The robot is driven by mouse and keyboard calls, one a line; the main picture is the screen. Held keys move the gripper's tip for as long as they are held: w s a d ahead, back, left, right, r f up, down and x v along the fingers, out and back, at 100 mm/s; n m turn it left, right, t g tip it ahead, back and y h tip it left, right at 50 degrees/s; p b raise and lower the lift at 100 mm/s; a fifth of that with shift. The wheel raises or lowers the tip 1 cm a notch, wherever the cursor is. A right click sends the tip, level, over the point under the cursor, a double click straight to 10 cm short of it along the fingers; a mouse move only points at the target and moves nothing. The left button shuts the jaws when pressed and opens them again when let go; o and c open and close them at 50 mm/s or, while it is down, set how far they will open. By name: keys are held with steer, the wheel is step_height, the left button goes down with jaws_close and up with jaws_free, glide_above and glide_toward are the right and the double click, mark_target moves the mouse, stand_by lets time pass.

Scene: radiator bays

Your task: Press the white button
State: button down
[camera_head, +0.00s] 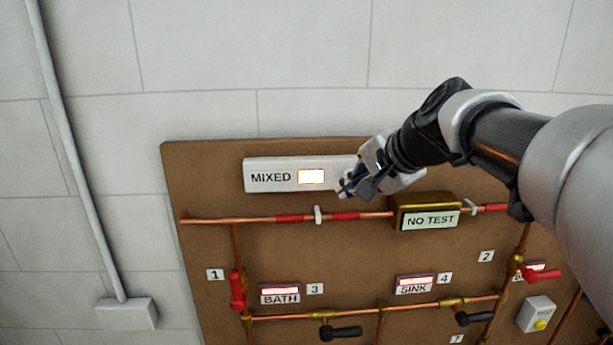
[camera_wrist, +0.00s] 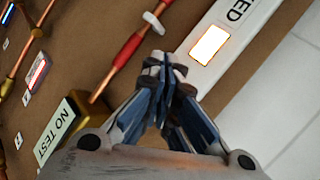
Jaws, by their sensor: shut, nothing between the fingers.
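A white plate marked MIXED (camera_head: 251,165) is fixed near the top of the brown board. It bears a glowing white rectangle (camera_head: 311,177) with an orange rim, also seen in the wrist view (camera_wrist: 209,45). My gripper (camera_head: 346,188) is shut and empty, in front of the plate's right end in the head view. In the wrist view its closed fingertips (camera_wrist: 166,66) show near the plate's edge, beside the glowing rectangle. I cannot tell whether they touch the plate. The plate's right end is hidden behind my gripper; no separate white button is clearly seen.
Below run copper pipes with red bands (camera_head: 346,216) and a brass NO TEST box (camera_head: 430,214). Lower are BATH (camera_head: 280,294) and SINK (camera_head: 414,285) tags, valves and a white box with a yellow button (camera_head: 540,324). The wall above is bare.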

steer(key=shift+w, duration=0.3)
steer(key=shift+w+p, duration=0.3)
steer(key=shift+w, duration=0.15)
stand_by(0.8)
steer(key=shift+s, duration=0.15)
steer(key=shift+s+b, duration=0.4)
steer(key=shift+s, duration=0.35)
steer(key=shift+s, duration=0.1)
steer(key=shift+s+b, duration=1)
steer(key=shift+s, duration=1.45)
